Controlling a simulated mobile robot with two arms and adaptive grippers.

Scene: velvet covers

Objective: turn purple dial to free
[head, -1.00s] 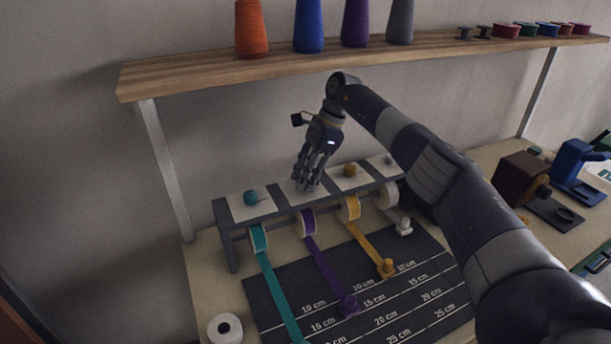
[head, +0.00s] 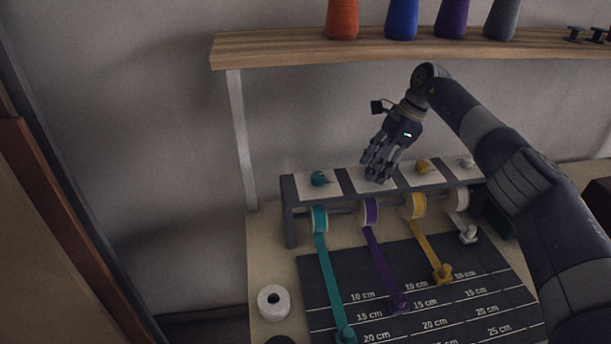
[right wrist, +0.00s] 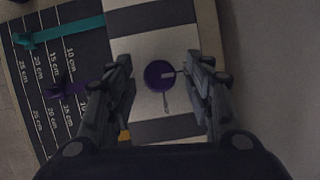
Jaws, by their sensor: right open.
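In the head view my right gripper (head: 378,172) points down over the rack top and hides the purple dial. The purple ribbon (head: 382,262) runs from its spool (head: 369,213) down over the measuring mat. My left gripper is not in view.
A teal dial (head: 319,178), a yellow dial (head: 422,166) and a white dial (head: 466,161) sit on the same rack. A wooden shelf (head: 270,46) with thread cones hangs above. A white roll (head: 273,302) stands left of the dark mat (head: 318,275).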

